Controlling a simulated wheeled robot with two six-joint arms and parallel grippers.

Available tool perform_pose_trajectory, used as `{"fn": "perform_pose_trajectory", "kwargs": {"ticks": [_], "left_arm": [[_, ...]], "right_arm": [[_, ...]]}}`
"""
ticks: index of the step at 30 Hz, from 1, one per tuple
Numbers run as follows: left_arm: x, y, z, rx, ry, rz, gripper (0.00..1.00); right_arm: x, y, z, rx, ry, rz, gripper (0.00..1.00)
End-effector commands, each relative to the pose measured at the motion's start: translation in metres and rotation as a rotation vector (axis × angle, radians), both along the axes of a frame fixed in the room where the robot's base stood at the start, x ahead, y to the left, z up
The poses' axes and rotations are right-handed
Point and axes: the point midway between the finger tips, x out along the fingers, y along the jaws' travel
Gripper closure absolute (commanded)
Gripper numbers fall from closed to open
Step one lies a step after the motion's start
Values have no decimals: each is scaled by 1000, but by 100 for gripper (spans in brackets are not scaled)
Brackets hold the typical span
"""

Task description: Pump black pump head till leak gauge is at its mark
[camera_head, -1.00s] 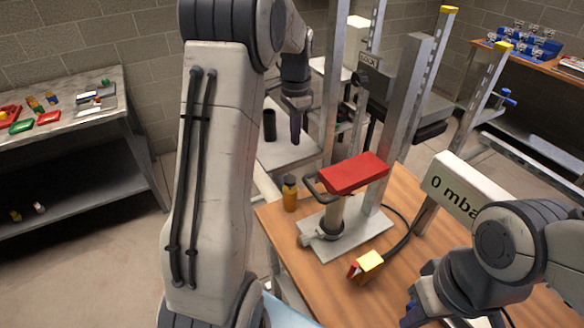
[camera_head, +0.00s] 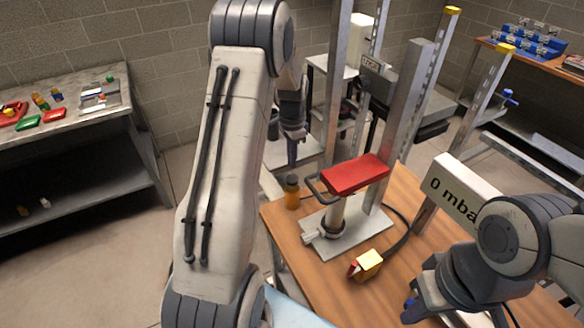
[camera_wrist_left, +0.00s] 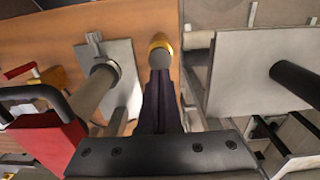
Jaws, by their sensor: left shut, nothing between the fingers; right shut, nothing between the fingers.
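A pump with a red block-shaped head (camera_head: 355,175) and a black loop handle stands on a grey metal plate (camera_head: 362,236) on the wooden table. The head also shows in the left wrist view (camera_wrist_left: 45,142). The leak gauge, a white display (camera_head: 460,192), reads "0 mba", its right part hidden by my right arm. No mark on it can be made out. My left gripper (camera_head: 292,160) is shut and empty, behind and left of the pump, above the orange bottle in the wrist view (camera_wrist_left: 160,85). My right gripper (camera_head: 409,308) is shut and empty at the table's front, partly hidden.
An orange bottle (camera_head: 292,192) with a dark cap stands left of the pump. Metal posts (camera_head: 412,105) rise behind. A black cylinder (camera_wrist_left: 297,82) stands on a pale plate.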

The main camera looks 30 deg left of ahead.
Motion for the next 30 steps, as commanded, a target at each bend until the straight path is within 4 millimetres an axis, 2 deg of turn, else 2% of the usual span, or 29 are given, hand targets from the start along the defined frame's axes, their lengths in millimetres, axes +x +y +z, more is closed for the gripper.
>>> {"fn": "perform_pose_trajectory", "kwargs": {"ticks": [6,13,23,30], "left_arm": [[-1,0,-34,-1,4,0,100],[0,0,-49,0,0,0,100],[0,0,-51,0,-1,0,100],[0,0,-76,0,1,0,100]], "right_arm": [[0,0,18,0,0,3,100],[0,0,22,0,0,4,100],[0,0,20,0,0,4,100],[0,0,0,0,0,1,100]]}}
